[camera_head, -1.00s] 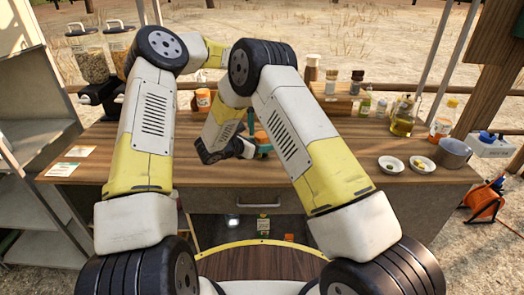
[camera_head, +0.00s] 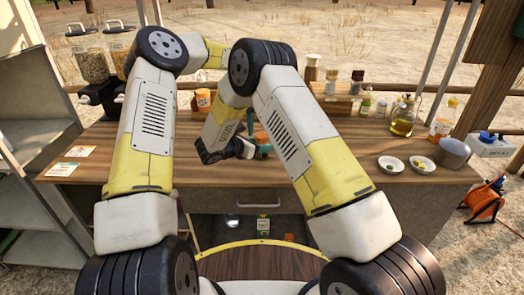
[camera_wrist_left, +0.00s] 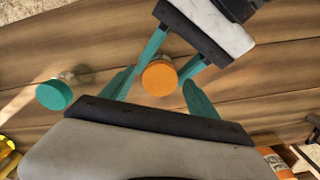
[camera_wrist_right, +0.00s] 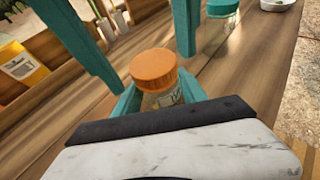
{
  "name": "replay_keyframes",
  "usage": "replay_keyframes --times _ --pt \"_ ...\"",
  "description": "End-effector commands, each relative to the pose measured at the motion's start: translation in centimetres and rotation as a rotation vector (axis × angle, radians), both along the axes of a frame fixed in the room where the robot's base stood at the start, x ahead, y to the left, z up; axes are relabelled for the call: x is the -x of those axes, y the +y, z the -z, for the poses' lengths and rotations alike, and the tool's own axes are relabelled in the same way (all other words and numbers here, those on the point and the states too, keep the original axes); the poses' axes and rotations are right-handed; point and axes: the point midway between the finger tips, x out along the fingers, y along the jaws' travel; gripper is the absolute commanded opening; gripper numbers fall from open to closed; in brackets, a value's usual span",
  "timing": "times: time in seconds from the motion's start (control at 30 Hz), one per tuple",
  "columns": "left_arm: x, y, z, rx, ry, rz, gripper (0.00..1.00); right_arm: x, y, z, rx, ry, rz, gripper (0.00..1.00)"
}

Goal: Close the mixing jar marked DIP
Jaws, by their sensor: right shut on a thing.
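A small clear jar (camera_wrist_right: 167,98) with an orange lid (camera_wrist_right: 154,67) stands at the middle of the wooden bench. The lid sits on top of the jar; I cannot tell how tight it is. Part of a label shows, but I cannot read it. My right gripper (camera_wrist_right: 158,88) is shut on the jar body below the lid. My left gripper (camera_wrist_left: 160,80) is open above, its teal fingers on either side of the orange lid and apart from it.
A teal-lidded jar (camera_wrist_left: 54,94) stands near the held jar. Cards (camera_head: 62,170) lie on the left.

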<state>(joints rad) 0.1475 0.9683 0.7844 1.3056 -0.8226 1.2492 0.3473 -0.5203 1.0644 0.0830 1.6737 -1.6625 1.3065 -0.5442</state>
Motion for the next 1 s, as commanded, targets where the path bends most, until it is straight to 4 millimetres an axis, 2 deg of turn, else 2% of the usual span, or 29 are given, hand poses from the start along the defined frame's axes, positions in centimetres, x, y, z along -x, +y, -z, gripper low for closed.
replay_keyframes --times 0.37,0.47,0.8,1.0 --pt "-0.1 0.0 -0.5 0.000 -0.002 0.000 0.71 0.0 0.0 0.0 0.001 -0.001 0.000 0.00" --pt "-0.1 0.0 -1.7 -0.001 -0.003 -0.002 0.71 0.0 0.0 0.0 0.001 -0.001 0.000 0.00" --pt "-0.1 0.0 -8.8 0.000 -0.004 -0.002 0.71 0.0 0.0 0.0 0.001 -0.001 0.000 0.00" --pt "-0.1 0.0 -11.3 -0.001 -0.001 -0.001 0.71 0.0 0.0 0.0 0.001 -0.001 0.000 0.00"
